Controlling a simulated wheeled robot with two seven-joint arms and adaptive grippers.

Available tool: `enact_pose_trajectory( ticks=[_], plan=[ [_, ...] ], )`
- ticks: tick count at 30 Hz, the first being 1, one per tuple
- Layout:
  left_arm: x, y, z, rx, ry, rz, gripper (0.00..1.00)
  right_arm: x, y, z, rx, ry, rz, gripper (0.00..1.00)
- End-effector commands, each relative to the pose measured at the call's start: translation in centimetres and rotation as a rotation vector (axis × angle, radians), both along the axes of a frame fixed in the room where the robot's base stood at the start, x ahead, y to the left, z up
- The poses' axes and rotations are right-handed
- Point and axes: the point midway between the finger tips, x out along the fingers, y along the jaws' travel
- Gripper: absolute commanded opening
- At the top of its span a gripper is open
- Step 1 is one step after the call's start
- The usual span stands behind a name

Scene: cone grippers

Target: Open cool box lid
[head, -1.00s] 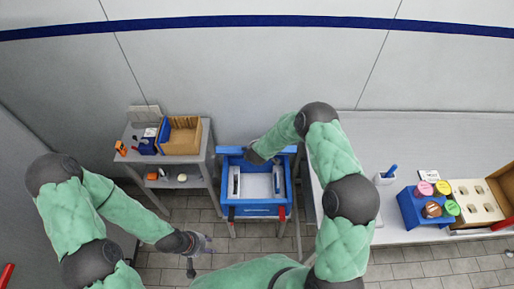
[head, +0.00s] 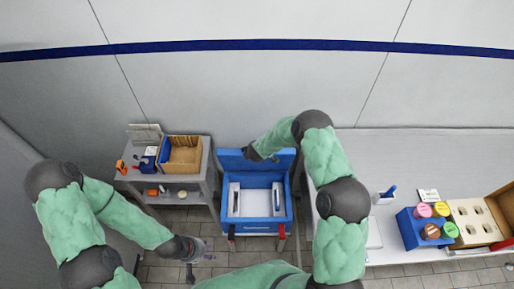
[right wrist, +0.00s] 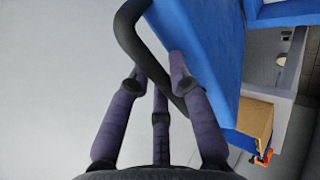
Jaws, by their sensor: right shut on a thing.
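The blue cool box (head: 256,226) stands in the middle of the head view. Its blue lid (head: 232,160) is raised at the back edge, leaving the light inside with white pieces along its sides in sight. In the right wrist view the lid (right wrist: 205,50) has a black curved handle (right wrist: 133,38). My right gripper (right wrist: 158,82) has its purple fingers closed around this handle. In the head view the right fingers are hidden at the lid. My left gripper (head: 204,249) is empty and apart from the box, low at its left, with fingers seemingly spread.
A grey shelf table (head: 198,192) with a cardboard box (head: 184,157) stands close left of the cool box.

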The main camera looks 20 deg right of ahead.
Motion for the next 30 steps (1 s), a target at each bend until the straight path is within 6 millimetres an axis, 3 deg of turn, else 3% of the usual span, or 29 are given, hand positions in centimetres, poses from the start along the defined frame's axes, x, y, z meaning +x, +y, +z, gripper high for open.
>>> enact_pose_trajectory(
  ticks=[3, 4, 6, 7, 20, 30],
  plan=[
    [0.0, 0.0, 0.0, 0.0, 0.0, 0.0, 0.39, -0.1, -0.1, -0.1, 0.001, 0.001, -0.002, 0.0],
    [0.0, 0.0, 0.0, 0.0, 0.0, 0.0, 0.39, -0.1, -0.1, -0.1, 0.001, 0.001, -0.002, 0.23],
    [0.0, 0.0, 0.0, 0.0, 0.0, 0.0, 0.39, -0.1, -0.1, -0.1, 0.001, 0.001, -0.002, 0.43],
    [0.0, 0.0, 0.0, 0.0, 0.0, 0.0, 0.39, -0.1, 0.0, -0.1, 0.0, 0.002, -0.001, 0.46],
    [0.0, 0.0, 0.0, 0.0, -0.001, 0.0, 0.39, -0.3, 0.1, 0.1, 0.001, 0.002, 0.0, 0.46],
    [0.0, 0.0, 0.0, 0.0, 0.0, 0.0, 0.39, -3.0, 0.9, 3.8, 0.0, -0.001, 0.001, 0.46]
  ],
)
